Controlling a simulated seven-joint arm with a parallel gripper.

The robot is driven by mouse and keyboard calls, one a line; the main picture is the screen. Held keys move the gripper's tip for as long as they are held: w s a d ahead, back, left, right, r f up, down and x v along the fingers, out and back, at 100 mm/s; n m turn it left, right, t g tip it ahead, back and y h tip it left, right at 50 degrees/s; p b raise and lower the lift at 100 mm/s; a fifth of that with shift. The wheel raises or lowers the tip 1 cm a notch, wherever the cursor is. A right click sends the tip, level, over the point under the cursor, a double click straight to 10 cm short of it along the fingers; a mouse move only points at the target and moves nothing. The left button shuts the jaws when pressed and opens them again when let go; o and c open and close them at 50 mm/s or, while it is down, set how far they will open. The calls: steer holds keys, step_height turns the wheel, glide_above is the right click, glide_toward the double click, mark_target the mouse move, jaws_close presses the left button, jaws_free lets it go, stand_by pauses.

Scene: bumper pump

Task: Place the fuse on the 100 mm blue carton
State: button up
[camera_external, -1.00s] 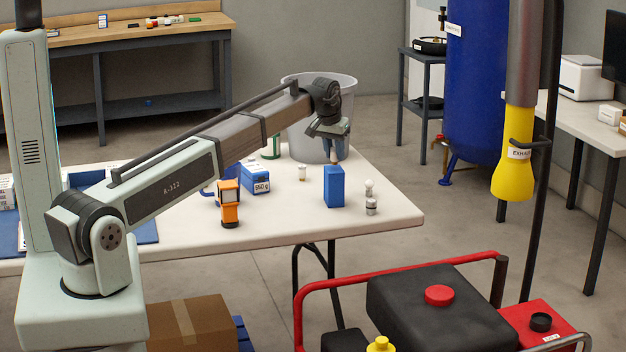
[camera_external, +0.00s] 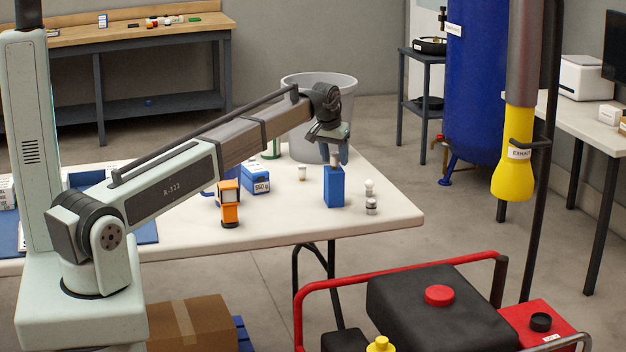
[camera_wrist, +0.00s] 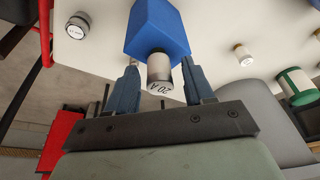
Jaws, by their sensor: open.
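The 100 mm blue carton, taken as the tall blue box (camera_external: 334,188), stands upright on the white table. It also shows in the wrist view (camera_wrist: 155,28). The fuse, a small silver cylinder with a white end marked "20 A" (camera_wrist: 160,70), is at the carton's top and appears to stand on it; the contact itself is hidden. In the outside view the fuse (camera_external: 336,159) is partly covered by my fingers. My gripper (camera_wrist: 161,84) is open over the carton, with one finger on each side of the fuse and visible gaps between.
Two small silver-and-white cylinders (camera_external: 371,207) (camera_external: 369,187) stand right of the carton. A small gold-and-white one (camera_external: 302,173) stands to its left. A blue-and-white box (camera_external: 255,178), an orange device (camera_external: 229,204) and a grey bin (camera_external: 300,125) are nearby.

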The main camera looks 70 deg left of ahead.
steer(key=shift+r, duration=0.15)
steer(key=v, duration=1.2)
